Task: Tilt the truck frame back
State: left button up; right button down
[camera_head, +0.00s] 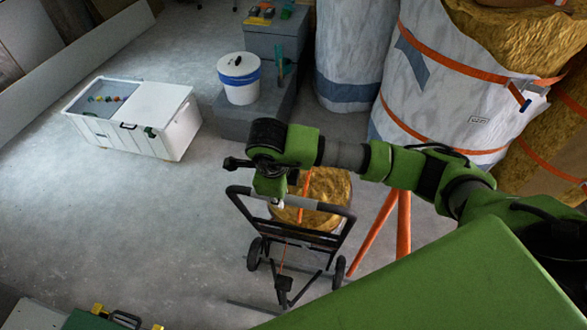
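The truck frame (331,243) is a black hand truck with a wide curved handle at the top and two black wheels low down. It stands near the middle of the head view, leaning somewhat. My green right arm reaches in from the right across the top of the truck. My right gripper (277,200) is at the arm's end, pointing down at the truck's handle. It is small and mostly hidden by its own wrist, so I cannot tell whether its fingers are closed or touch the handle. My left gripper is not in view.
A golden insulation roll (322,190) is just behind the truck. Orange legs (404,225) stand to its right, with large wrapped rolls (440,85) behind. A white bucket (240,82) sits on a grey step. A white chest (150,130) is at left. Floor left of the truck is clear.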

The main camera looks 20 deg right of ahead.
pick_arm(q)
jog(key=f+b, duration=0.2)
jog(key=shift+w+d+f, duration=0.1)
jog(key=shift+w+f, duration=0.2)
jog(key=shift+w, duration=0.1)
pick_arm(e)
jog(key=s+a+f, duration=0.4)
jog(key=s+a, duration=0.3)
jog(key=s, duration=0.2)
jog(key=s+a+f+t+h, duration=0.1)
jog(key=s+a+f, duration=0.2)
jog(key=s+a, duration=0.4)
jog(key=s, duration=0.3)
jog(key=shift+f, duration=0.35)
jog(key=shift+s, duration=0.1)
jog(key=c, duration=1.8)
grip_release()
jog(key=shift+c, duration=0.2)
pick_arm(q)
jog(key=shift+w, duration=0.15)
pick_arm(e)
jog(key=shift+w, duration=0.3)
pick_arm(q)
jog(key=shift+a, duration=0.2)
pick_arm(e)
jog(key=shift+r, duration=0.2)
